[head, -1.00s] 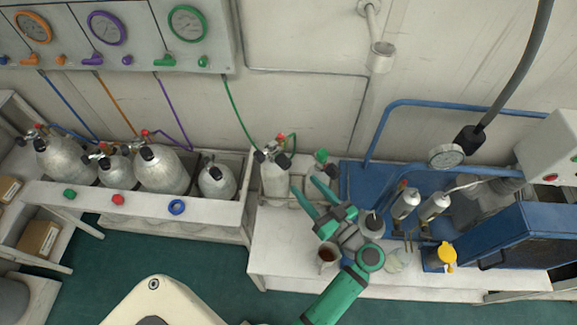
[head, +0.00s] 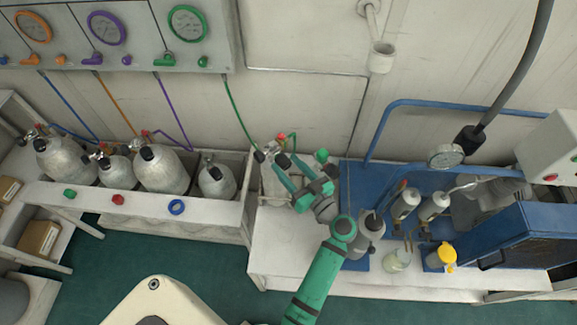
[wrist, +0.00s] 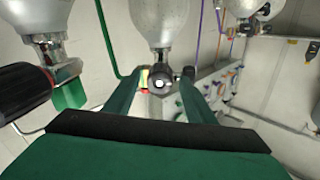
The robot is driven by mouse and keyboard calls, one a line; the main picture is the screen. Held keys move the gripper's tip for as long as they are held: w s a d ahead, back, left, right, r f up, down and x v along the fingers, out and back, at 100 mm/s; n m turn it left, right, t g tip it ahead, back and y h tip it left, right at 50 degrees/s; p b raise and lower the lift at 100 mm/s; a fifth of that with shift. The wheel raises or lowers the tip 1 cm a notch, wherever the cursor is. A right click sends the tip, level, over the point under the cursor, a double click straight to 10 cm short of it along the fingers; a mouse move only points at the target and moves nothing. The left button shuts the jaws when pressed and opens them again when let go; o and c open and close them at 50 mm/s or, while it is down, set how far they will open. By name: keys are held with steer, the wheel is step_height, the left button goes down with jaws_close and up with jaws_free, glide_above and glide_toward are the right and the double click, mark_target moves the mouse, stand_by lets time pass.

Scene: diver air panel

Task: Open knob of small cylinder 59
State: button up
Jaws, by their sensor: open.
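A small grey cylinder (head: 268,183) stands at the left end of the white bench, with a green hose and a red-and-green valve top (head: 281,139). No number is readable, so I cannot confirm it is cylinder 59. My gripper (head: 285,167) is open in front of this cylinder and hides much of it. In the wrist view, the cylinder body (wrist: 160,18) is at top centre. Its valve (wrist: 163,79) shows between the tips of my open gripper (wrist: 166,92), and contact cannot be told.
A second cylinder with a dark knob (wrist: 22,92) and green part is close at left in the wrist view. Several cylinders (head: 160,170) stand in the left rack. Grey canisters, a beaker (head: 397,260) and a yellow-topped container (head: 443,257) crowd the bench to the right.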

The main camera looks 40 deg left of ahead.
steer(key=c, duration=1)
steer(key=shift+m, duration=1.7)
steer(key=shift+c, duration=0.2)
steer(key=o, duration=1)
steer(key=shift+o, duration=0.2)
steer(key=v, duration=1.1)
steer(key=shift+w, duration=0.1)
